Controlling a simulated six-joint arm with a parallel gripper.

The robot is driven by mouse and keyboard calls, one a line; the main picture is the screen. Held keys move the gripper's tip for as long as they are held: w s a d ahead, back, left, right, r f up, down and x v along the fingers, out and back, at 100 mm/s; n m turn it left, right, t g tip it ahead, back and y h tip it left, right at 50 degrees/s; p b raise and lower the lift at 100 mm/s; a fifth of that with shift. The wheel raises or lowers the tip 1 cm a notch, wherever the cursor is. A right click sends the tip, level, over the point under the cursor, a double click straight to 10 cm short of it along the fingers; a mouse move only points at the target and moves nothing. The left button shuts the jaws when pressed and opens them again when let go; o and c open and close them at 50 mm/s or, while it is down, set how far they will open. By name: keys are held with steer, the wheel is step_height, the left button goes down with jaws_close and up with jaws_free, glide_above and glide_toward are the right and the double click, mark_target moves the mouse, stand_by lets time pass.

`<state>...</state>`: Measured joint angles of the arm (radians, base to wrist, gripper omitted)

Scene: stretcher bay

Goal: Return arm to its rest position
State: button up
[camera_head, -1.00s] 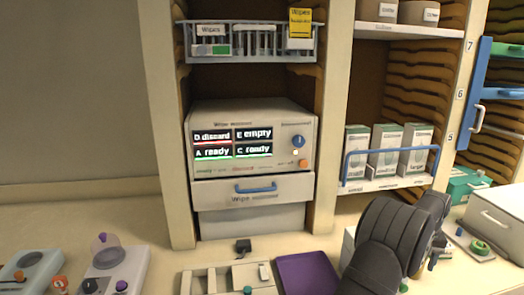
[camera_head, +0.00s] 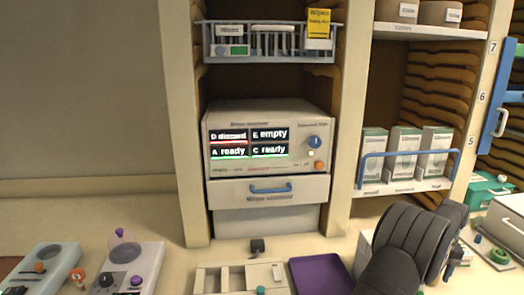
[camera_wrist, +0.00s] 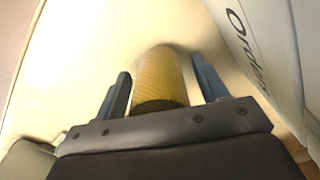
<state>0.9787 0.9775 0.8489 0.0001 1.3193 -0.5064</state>
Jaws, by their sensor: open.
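My gripper (camera_wrist: 160,66) shows in the wrist view with its two grey fingers apart. A yellow textured cylinder (camera_wrist: 160,84) stands out between the fingers, with a gap visible on each side. I cannot tell what it belongs to. In the head view my dark arm (camera_head: 408,245) is bent at the lower right, above the counter. My gripper's fingers are not visible there.
A cabinet unit with a display (camera_head: 262,142) and a drawer (camera_head: 266,190) stands at the centre. A purple tray (camera_head: 318,276) lies beside my arm. White boxes (camera_head: 405,150) stand behind a blue rail. A panel marked "Order" (camera_wrist: 255,45) rises close right of my gripper.

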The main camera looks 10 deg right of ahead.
step_height(320, 180, up, 13)
steer(key=shift+f, duration=0.1)
step_height(320, 180, down, 12)
steer(key=shift+f, duration=0.25)
step_height(320, 180, up, 4)
steer(key=shift+r, duration=0.25)
steer(key=s+d+r, duration=0.1)
steer(key=s+r, duration=0.6)
steer(key=s, duration=0.5)
steer(key=w+a+r, duration=0.7)
steer(key=w+a, duration=0.1)
steer(key=w, duration=0.2)
steer(key=w+a+r, duration=0.7)
steer(key=w+a, duration=0.1)
steer(key=w, duration=0.1)
steer(key=w+a+f+n, duration=0.2)
steer(key=a+n, duration=0.4)
steer(key=a, duration=0.5)
steer(key=w+a+f+n, duration=0.2)
steer(key=a+n, duration=0.4)
steer(key=a, duration=0.6)
steer(key=w+a+f+n, duration=0.2)
steer(key=a+n, duration=0.4)
steer(key=a, duration=0.6)
steer(key=shift+w+n, duration=0.4)
steer(key=shift+w, duration=0.1)
